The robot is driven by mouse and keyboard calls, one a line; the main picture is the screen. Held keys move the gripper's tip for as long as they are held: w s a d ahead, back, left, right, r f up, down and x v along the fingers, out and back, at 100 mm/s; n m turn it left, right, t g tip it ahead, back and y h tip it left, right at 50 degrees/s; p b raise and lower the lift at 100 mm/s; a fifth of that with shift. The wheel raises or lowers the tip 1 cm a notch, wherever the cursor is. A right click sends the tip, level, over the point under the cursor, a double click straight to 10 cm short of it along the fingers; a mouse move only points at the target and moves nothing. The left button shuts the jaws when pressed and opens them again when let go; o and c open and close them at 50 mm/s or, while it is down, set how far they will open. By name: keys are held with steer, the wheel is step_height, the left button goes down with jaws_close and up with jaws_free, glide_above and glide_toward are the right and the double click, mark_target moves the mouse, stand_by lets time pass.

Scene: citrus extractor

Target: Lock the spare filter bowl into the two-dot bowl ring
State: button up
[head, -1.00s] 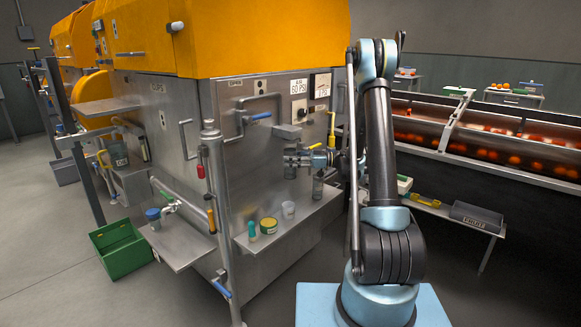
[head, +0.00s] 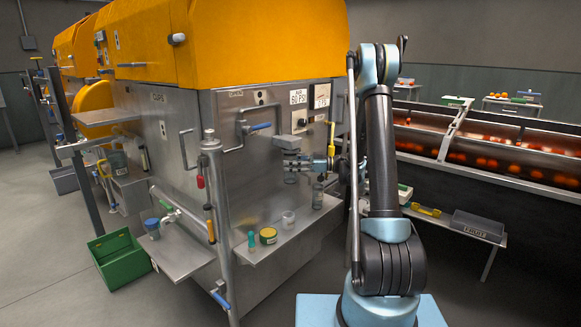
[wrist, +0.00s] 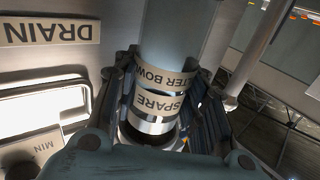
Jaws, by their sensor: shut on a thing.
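The spare filter bowl (wrist: 178,40) is a pale, clear cylinder with bands reading SPARE and FILTER BOWL. In the wrist view it stands between the fingers of my gripper (wrist: 165,108), which is shut on it. A bright metal collar and a dark round opening show at its end nearest the palm. In the head view my gripper (head: 300,163) is at the machine's front panel, just below a grey filter head (head: 287,143). A two-dot mark (head: 260,98) is on the panel above. I cannot tell whether the bowl is seated in a ring; the contact is hidden.
A DRAIN label (wrist: 48,31) shows nearby.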

steer(key=shift+r, duration=1.25)
stand_by(0.4)
